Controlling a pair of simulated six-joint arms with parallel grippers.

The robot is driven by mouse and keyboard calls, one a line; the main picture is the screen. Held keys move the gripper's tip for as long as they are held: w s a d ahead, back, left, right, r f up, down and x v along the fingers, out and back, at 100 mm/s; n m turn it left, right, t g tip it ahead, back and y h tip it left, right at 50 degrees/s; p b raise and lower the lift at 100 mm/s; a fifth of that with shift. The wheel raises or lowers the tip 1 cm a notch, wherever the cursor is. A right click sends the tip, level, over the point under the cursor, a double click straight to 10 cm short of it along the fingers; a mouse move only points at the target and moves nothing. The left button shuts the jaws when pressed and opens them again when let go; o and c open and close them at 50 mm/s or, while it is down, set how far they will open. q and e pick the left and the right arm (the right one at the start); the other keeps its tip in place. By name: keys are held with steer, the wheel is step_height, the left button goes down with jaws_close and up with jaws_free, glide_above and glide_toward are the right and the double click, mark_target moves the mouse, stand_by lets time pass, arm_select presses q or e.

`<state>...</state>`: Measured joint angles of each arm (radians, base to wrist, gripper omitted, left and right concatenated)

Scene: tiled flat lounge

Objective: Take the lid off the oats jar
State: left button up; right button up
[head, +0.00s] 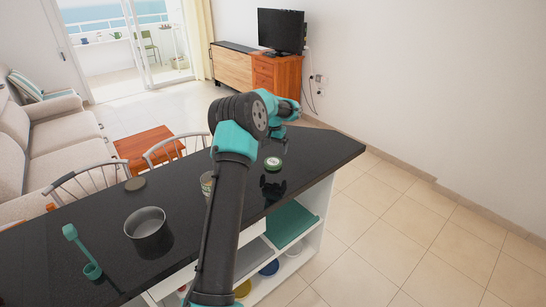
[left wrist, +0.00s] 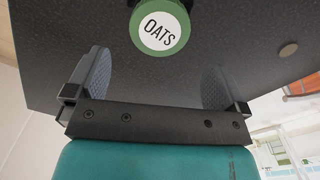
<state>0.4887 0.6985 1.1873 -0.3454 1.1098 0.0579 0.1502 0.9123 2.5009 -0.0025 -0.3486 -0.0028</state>
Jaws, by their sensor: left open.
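The oats jar's lid (head: 273,163) is a green disc with a white centre, on the dark counter right of my left arm. In the left wrist view the lid (left wrist: 160,28) is seen from above, with a green rim and the word OATS, at the top edge. The jar body below it is hidden or too small to make out. My left gripper (left wrist: 154,72) is open and empty, its two grey fingers spread. The lid is ahead of the fingertips, apart from both. My right gripper is not in view.
Chairs stand along the far side. The counter's right end is clear.

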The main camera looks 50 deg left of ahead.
arm_select(q)
steer(key=shift+r, duration=2.35)
steer(key=shift+d, duration=0.1)
